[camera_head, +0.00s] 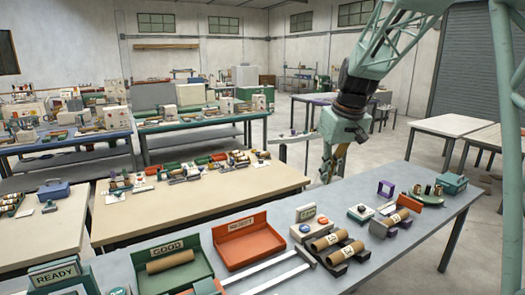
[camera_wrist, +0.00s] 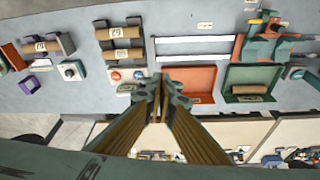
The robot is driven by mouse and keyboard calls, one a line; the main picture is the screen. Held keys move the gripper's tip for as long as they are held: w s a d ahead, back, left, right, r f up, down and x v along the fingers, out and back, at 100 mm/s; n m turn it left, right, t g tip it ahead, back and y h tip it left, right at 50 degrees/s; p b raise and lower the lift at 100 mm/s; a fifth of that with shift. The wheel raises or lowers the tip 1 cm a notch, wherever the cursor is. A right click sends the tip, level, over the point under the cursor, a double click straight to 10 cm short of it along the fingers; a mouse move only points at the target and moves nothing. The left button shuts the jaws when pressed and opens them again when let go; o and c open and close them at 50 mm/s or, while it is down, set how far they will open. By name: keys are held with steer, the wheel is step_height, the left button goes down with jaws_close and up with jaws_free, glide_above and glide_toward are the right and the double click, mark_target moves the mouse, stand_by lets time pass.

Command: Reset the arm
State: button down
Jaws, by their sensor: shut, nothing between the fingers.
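My arm comes down from the upper right in the head view. My gripper (camera_head: 328,177) points down near the far edge of the grey workbench (camera_head: 395,255), and I cannot tell its exact height. In the wrist view the two long fingers of my gripper (camera_wrist: 164,84) come together, shut, with nothing held between them. The bench lies beyond the fingertips in that view.
On the bench are a green GOOD tray (camera_head: 207,265) holding a brown tube (camera_head: 170,261), an empty orange tray (camera_head: 268,240), white rails (camera_head: 272,278), tubes on dark cradles (camera_head: 345,254) and a button box (camera_head: 306,231). A cluttered wooden table (camera_head: 215,205) stands behind.

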steer(key=s+r+m+b, duration=0.1)
steer(key=s+r, duration=0.2)
steer(key=s, duration=1.1)
steer(key=s+r+m+b, duration=0.15)
steer(key=s+r, duration=0.25)
steer(key=s, duration=0.9)
steer(key=s+f+b, duration=0.1)
steer(key=s+f, duration=0.2)
steer(key=s, duration=0.9)
steer(key=s+f+m+h+b, duration=0.1)
steer(key=s+f, duration=0.3)
steer(key=s, duration=0.9)
steer(key=shift+d+t+b, duration=0.15)
steer(key=shift+t+b, duration=0.25)
